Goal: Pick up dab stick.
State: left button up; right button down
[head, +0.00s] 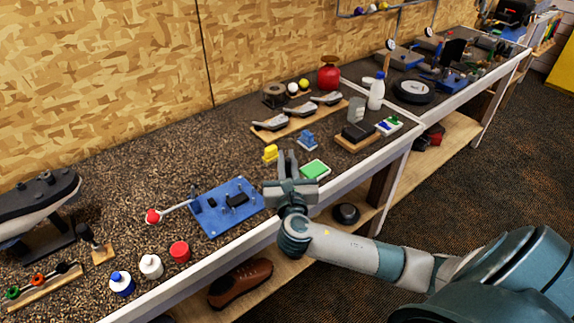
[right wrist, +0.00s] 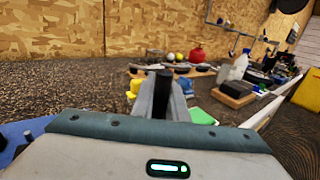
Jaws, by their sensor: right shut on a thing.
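My right gripper (head: 287,162) points away over the bench, near its front edge, between the blue board and the green pad. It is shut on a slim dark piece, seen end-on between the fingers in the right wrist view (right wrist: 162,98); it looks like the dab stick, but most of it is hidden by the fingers. The held piece appears raised above the bench top. My left gripper is not in view.
A blue board (head: 225,222) with black parts lies left of the gripper, beside a red-tipped rod (head: 153,216). A yellow block (head: 270,153) and green pad (head: 314,170) are close by. Small bottles (head: 150,266) stand front left. A white bottle (head: 376,92) stands farther back.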

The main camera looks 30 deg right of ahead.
notch_tip(320, 180, up, 3)
jog(key=shift+f+b, duration=0.1)
jog(key=shift+b, duration=0.2)
jog(key=s+d+r, duration=0.5)
jog(key=s+r, duration=0.1)
jog(key=s, duration=0.4)
jog(key=shift+s+r+b, duration=0.25)
jog(key=shift+r+b, duration=0.05)
jog(key=shift+r, duration=0.05)
